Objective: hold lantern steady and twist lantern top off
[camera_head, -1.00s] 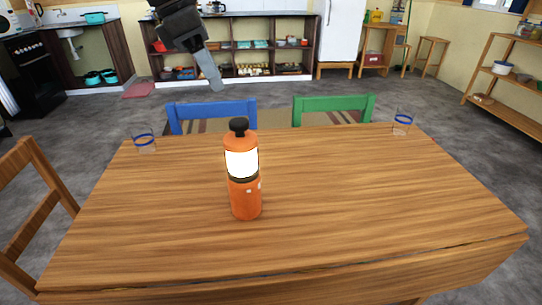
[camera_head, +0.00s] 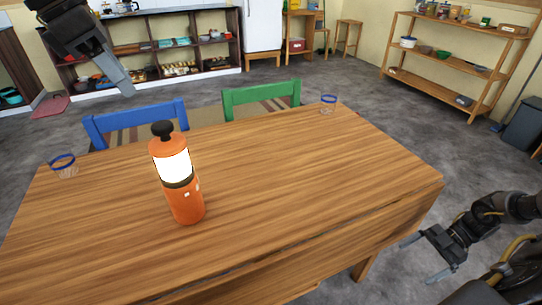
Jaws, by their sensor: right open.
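An orange lantern (camera_head: 185,205) with a glowing white middle stands upright on the wooden table (camera_head: 290,185), left of the picture's middle. Its orange top (camera_head: 168,146) with a black knob is on. My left gripper (camera_head: 122,82) is raised at the upper left, apart from the lantern; one grey finger shows, and I cannot tell whether it is open. My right gripper (camera_head: 424,258) is at the lower right, beside the table's right edge, open and empty, far from the lantern.
A blue chair (camera_head: 137,120) and a green chair (camera_head: 262,96) stand behind the table. The tabletop right of the lantern is clear.

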